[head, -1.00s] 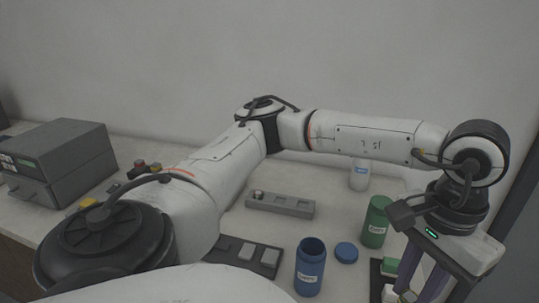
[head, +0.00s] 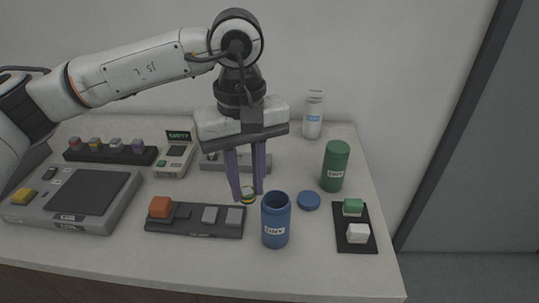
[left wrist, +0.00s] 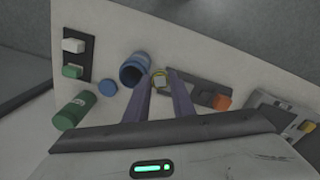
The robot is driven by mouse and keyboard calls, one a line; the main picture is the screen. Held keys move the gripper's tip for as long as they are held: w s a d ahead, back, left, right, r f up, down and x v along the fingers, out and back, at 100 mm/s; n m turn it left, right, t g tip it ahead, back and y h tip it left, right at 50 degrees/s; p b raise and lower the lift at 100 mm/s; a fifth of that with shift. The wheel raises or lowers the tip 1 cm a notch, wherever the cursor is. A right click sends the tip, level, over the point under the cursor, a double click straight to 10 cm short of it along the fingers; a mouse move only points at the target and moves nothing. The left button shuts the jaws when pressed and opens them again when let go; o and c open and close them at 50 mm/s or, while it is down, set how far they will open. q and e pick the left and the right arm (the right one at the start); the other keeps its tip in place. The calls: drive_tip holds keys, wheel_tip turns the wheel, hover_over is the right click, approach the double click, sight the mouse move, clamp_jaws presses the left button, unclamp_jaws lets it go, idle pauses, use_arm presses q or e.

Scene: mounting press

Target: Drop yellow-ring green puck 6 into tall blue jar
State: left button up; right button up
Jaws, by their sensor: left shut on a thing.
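The tall blue jar (head: 275,221) stands upright and open on the table, with a white label. It also shows in the left wrist view (left wrist: 134,70). My left gripper (head: 247,191) points down just left of and behind the jar. Its purple fingers are shut on a small puck (head: 248,195) with a yellow ring and some dark green. The puck also shows between the fingertips in the left wrist view (left wrist: 160,79). It is beside the jar mouth, not over it. The puck's number cannot be read. My right gripper is not in view.
A blue lid (head: 308,201) lies right of the jar, with a green jar (head: 335,166) behind it. A black mat (head: 355,244) bears green and white blocks. A dark tray (head: 180,228) with an orange block and grey blocks lies left. A white bottle (head: 313,118) stands at the back.

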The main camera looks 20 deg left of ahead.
use_arm(q)
drive_tip(key=w+d+r+n+b, duration=0.1)
drive_tip(key=w+d+r+n, duration=0.3)
drive_tip(key=n, duration=0.9)
drive_tip(key=f+b, duration=0.2)
drive_tip(key=f, duration=0.1)
drive_tip(key=f+b, duration=0.2)
drive_tip(key=f, duration=0.1)
drive_tip(key=shift+w, duration=0.2)
drive_tip(key=shift+r, duration=0.1)
drive_tip(key=o, duration=0.9)
idle(0.3)
